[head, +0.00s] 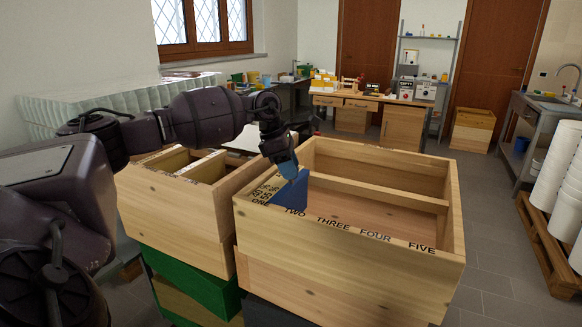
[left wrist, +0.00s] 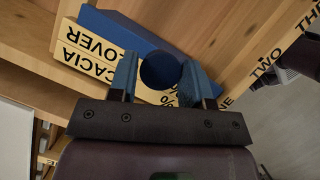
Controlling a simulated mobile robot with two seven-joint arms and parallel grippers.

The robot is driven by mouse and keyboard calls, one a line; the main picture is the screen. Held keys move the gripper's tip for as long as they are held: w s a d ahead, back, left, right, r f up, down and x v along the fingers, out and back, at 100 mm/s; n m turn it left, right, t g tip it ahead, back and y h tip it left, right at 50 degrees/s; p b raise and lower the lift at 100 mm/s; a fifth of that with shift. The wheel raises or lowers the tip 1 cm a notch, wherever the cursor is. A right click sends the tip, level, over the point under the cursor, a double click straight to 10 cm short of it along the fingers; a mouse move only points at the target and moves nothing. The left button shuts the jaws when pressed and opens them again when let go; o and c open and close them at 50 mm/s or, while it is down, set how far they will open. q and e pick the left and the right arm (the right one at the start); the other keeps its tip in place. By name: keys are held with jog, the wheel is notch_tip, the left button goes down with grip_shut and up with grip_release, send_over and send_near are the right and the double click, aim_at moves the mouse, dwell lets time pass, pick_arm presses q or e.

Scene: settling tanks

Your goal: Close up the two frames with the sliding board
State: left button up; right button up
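The blue sliding board (head: 290,192) stands inside the large wooden box (head: 350,262), near its left end. In the left wrist view the board (left wrist: 115,30) has a round blue knob (left wrist: 160,70). My left gripper (head: 287,168) is over the board, its two blue fingers on either side of the knob and seemingly touching it. The two frames (head: 265,190) are left of the board, against the box's left end. Their light top bars (left wrist: 92,50) carry lettering, including "ACACIA" and "OVER". Their lower parts are hidden.
The box's front rim reads ONE to FIVE; a wooden bar (head: 385,187) runs lengthwise inside. Right of the board, the box looks empty. Another wooden box (head: 180,205) stands close on the left, above green boxes (head: 195,280). White buckets (head: 560,180) stand on a pallet at right.

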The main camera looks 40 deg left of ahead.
pick_arm(q)
jog(key=o, duration=0.3)
jog(key=v, duration=1.1)
jog(key=shift+f, duration=0.1)
dwell(0.3)
